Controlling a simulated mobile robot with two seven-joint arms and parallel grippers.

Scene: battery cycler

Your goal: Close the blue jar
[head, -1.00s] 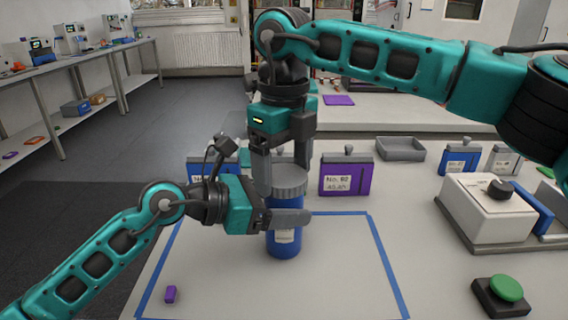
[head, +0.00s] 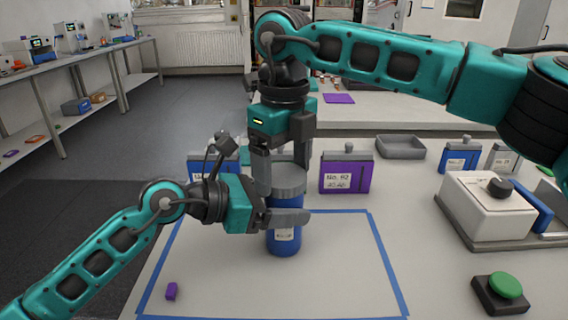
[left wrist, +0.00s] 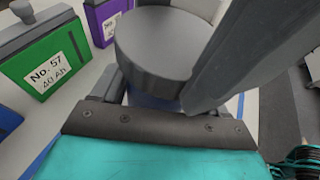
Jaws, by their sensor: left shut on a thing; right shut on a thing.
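My left gripper (head: 284,218) is shut on the jar's body from the left. My right gripper (head: 288,170) points down from above and is shut on the lid. In the left wrist view the round grey lid (left wrist: 165,45) hides most of the jar, and a little blue shows beneath it.
A small purple block (head: 171,291) lies in the taped area at the front left. A purple battery (head: 346,176) and blue batteries stand behind. A white box with a black knob (head: 486,208) and a green button (head: 506,286) are at the right. The taped area's right part is clear.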

